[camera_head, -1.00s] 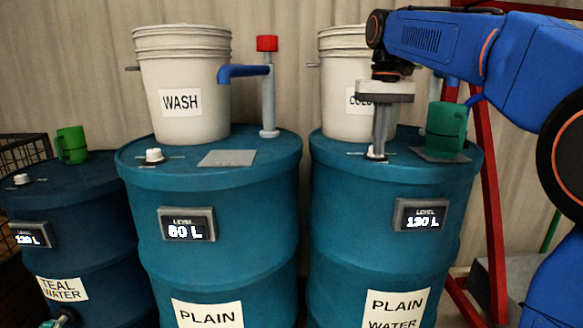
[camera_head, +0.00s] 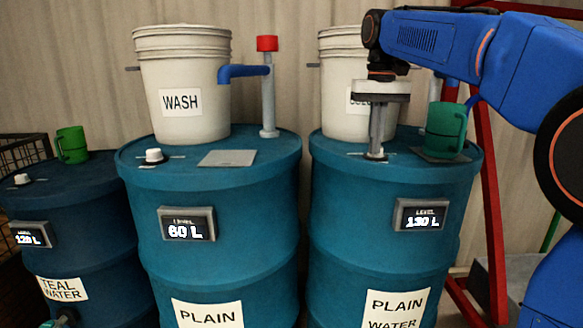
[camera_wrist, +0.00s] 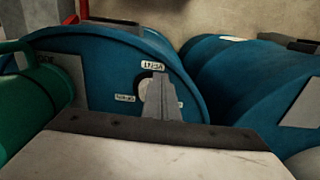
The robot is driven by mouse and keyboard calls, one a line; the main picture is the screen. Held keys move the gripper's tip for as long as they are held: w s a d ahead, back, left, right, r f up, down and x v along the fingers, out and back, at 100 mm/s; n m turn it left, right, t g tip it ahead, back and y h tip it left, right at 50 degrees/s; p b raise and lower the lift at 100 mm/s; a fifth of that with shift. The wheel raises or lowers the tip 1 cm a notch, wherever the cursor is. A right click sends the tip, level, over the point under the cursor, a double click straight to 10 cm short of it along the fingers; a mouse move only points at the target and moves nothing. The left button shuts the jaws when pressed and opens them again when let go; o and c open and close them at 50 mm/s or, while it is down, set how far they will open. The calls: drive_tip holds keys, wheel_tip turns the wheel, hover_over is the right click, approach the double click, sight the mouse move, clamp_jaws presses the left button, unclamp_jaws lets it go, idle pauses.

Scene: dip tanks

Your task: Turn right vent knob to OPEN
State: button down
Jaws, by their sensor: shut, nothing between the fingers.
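The right blue drum (camera_head: 330,230) has a vent knob on its lid, which is mostly hidden by my gripper in the head view. In the wrist view the white knob (camera_wrist: 146,92) shows partly, beside and behind my fingers. A VENT label (camera_wrist: 153,66) is above it, and a smaller label (camera_wrist: 124,98) on its left is too blurred to read. My gripper (camera_head: 376,156) is shut and points down at the knob; its fingers also show in the wrist view (camera_wrist: 163,85). I cannot tell whether they touch the knob.
A green mug (camera_head: 446,130) stands on the same lid, close right of my gripper. A white bucket (camera_head: 340,105) stands behind. The middle drum (camera_head: 225,280) carries the WASH bucket (camera_head: 182,95), a tap post (camera_head: 268,100) and another white knob (camera_head: 153,155).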

drive_tip(key=shift+s+a, duration=0.1)
drive_tip(key=shift+s, duration=0.1)
wheel_tip(320, 180, up, 6)
idle(0.6)
drive_tip(key=shift+d, duration=0.2)
